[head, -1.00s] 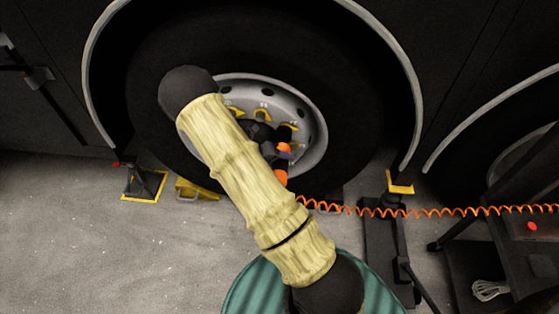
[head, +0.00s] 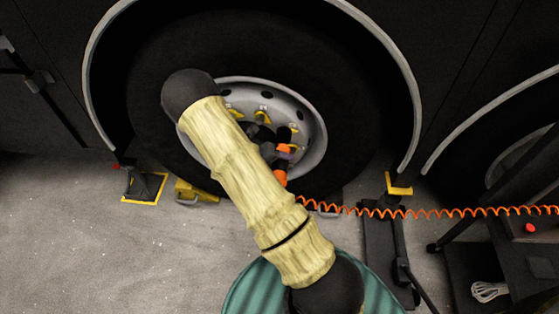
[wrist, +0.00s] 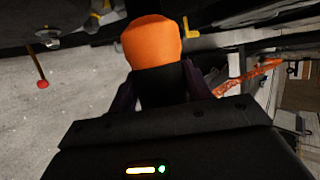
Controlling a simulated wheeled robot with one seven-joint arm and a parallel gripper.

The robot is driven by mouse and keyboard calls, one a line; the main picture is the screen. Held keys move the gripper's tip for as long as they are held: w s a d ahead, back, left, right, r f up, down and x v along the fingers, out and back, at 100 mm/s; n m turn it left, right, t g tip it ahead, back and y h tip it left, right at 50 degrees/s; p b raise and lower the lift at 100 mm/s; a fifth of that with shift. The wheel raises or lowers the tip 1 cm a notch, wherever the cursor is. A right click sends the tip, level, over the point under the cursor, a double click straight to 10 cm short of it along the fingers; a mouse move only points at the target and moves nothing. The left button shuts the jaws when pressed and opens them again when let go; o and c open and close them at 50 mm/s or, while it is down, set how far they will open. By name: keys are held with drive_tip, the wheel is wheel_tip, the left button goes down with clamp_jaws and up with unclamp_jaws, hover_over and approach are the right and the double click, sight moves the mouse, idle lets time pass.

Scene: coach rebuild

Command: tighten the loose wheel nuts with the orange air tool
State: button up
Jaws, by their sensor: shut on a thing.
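The orange air tool (head: 280,177) is at the wheel's hub, partly hidden behind my arm; its orange body also fills the upper middle of the wrist view (wrist: 150,42). My gripper (wrist: 158,88) is shut on it. The tool's dark nose reaches toward the right side of the silver wheel rim (head: 318,125). Yellow pointers (head: 262,116) mark wheel nuts along the upper and right part of the hub. The lower left nuts are hidden by my arm. I cannot tell whether the nose touches a nut.
A coiled orange hose (head: 430,212) runs right from the tool. A dark cart (head: 520,250) with a whisk (head: 489,291) stands at the right. Grey floor at left is clear.

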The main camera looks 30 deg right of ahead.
drive_tip(key=shift+w+d+r+p, duration=0.1)
drive_tip(key=shift+w+d+p, duration=0.2)
drive_tip(key=shift+p, duration=0.15)
idle(1.2)
clamp_jaws()
drive_tip(key=shift+w, duration=0.1)
idle(0.9)
idle(0.8)
